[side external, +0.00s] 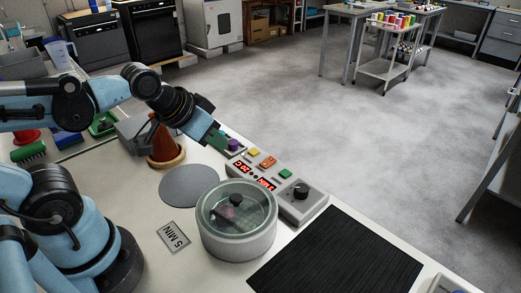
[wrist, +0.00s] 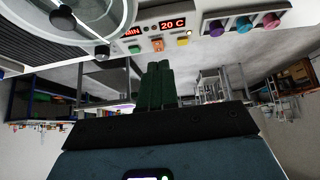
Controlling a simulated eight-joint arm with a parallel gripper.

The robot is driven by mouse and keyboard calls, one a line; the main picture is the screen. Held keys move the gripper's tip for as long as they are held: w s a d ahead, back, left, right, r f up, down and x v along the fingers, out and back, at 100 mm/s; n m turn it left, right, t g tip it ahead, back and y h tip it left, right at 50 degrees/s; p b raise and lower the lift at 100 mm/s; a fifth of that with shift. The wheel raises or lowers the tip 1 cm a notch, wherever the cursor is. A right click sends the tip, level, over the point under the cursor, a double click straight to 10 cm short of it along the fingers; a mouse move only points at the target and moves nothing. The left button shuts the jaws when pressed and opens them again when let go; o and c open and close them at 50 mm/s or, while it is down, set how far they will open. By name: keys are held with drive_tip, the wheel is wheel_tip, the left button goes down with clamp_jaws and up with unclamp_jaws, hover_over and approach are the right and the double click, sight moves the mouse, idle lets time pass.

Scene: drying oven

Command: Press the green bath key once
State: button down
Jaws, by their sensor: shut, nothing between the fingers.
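The green key (side external: 285,174) sits on the grey control panel (side external: 318,204), between the orange key (side external: 267,161) and the black knob (side external: 300,190). It also shows in the wrist view (wrist: 134,48), left of the orange key (wrist: 157,44). My gripper (side external: 221,141) is shut and empty, its green fingers near the far end of the panel beside a purple knob (side external: 233,145), apart from the green key. In the wrist view the fingers (wrist: 158,68) point up at the panel, below the orange key. I cannot tell how high they are above it.
A yellow key (side external: 253,152) and two red displays share the panel; one reads 20 C (wrist: 173,24). A round lidded bath (side external: 236,225) stands close in front. A grey disc (side external: 189,186), an orange cone (side external: 163,140), a 5 MIN card (side external: 174,237) and a black mat (side external: 338,258) lie around.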

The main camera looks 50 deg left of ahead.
sight(281, 173)
drive_tip(key=w+d+n+t+h, duration=0.1)
drive_tip(key=w+d+n, duration=0.4)
drive_tip(key=w, duration=0.8)
drive_tip(key=shift+w+d+t+h, duration=0.2)
drive_tip(key=shift+d+t+h, duration=0.1)
drive_tip(key=shift+d+h, duration=0.55)
drive_tip(key=shift+a+f, duration=0.15)
drive_tip(key=shift+f, duration=4.35)
drive_tip(key=shift+f, duration=0.25)
drive_tip(key=shift+f, duration=0.2)
drive_tip(key=shift+f, duration=0.45)
drive_tip(key=shift+r, duration=0.85)
